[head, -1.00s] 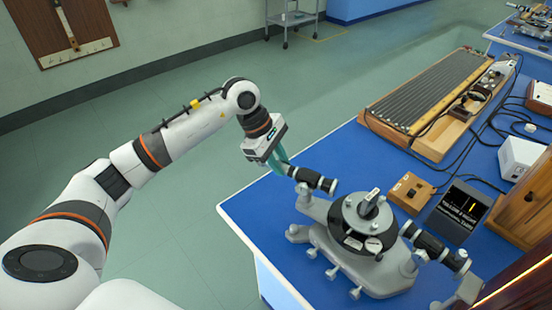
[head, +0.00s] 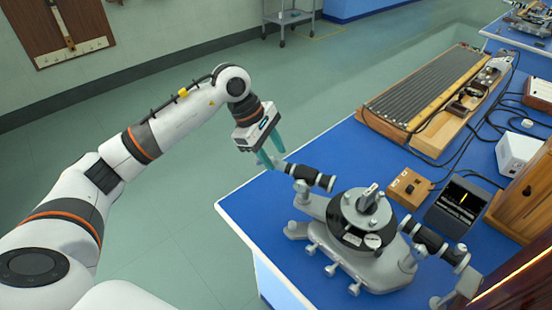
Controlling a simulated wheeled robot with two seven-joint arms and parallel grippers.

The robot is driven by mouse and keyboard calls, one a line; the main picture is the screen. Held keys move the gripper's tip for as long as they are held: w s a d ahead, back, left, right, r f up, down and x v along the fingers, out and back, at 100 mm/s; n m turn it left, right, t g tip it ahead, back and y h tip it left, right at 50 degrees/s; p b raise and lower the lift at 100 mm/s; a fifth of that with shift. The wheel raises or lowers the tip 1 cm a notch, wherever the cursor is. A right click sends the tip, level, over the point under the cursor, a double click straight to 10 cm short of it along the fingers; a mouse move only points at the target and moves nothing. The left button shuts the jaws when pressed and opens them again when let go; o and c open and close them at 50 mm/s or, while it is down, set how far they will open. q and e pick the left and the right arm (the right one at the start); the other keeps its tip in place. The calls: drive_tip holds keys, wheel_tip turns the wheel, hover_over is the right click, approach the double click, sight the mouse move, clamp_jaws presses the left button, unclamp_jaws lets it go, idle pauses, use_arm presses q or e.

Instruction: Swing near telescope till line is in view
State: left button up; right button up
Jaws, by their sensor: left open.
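The grey spectrometer (head: 350,245) stands on the blue bench, with a round black and silver table at its middle. Its near telescope (head: 310,177) is a short black tube with silver bands at the bench's left corner. A second black tube (head: 434,243) points to the right side. My left gripper (head: 272,158) is open, its teal fingers beside the outer end of the near telescope; I cannot tell whether they touch it. A small dark display (head: 460,207) shows a short yellow upright line on black, a little left of a faint scale's middle. My right gripper is out of view.
A wooden box with a switch (head: 409,188) and a long ribbed wooden apparatus (head: 432,98) lie behind the spectrometer. Black cables cross the bench at right. A white box (head: 518,153) and a wooden cabinet (head: 522,205) stand at right. The floor left of the bench is clear.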

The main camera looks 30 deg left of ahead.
use_arm(q)
drive_tip(key=b+v, duration=0.1)
drive_tip(key=v, duration=0.9)
drive_tip(key=shift+b, duration=0.3)
